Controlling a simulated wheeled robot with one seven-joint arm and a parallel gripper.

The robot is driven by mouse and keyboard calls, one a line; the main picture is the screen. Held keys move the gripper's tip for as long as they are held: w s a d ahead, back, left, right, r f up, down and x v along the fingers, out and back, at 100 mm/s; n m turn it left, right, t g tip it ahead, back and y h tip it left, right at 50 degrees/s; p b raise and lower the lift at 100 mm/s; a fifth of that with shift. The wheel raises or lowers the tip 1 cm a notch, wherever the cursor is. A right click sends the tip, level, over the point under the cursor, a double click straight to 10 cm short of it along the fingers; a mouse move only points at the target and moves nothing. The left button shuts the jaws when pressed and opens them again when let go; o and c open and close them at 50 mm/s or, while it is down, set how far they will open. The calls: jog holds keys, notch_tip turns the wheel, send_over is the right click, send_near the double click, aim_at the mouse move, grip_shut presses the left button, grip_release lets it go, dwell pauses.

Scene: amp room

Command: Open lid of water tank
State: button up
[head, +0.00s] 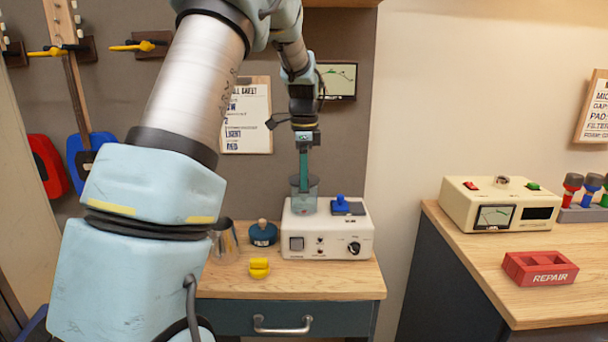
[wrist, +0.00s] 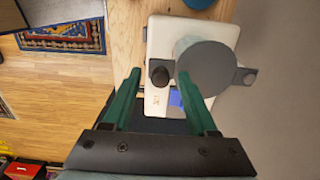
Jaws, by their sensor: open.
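The water tank (head: 304,200) is a clear bluish cylinder on top of a white machine (head: 328,240). In the wrist view its round grey lid (wrist: 204,68) shows from above and looks shut, with a dark tab at the right. My gripper (wrist: 158,73) has two green fingers, apart and empty. A dark knob-like piece (wrist: 159,72) beside the lid appears between the fingertips; I cannot tell whether they touch it. In the head view my gripper (head: 304,184) points down at the tank, and its fingers overlap the tank and partly hide it.
A blue piece on a dark pad (head: 342,205) sits on the machine, right of the tank. A metal pitcher (head: 224,242), a blue round item with a wooden knob (head: 263,234) and a yellow piece (head: 259,268) stand left of it. A wall sheet (head: 246,118) hangs behind.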

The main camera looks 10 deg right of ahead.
jog(key=shift+c, duration=0.3)
grip_shut()
dwell(1.0)
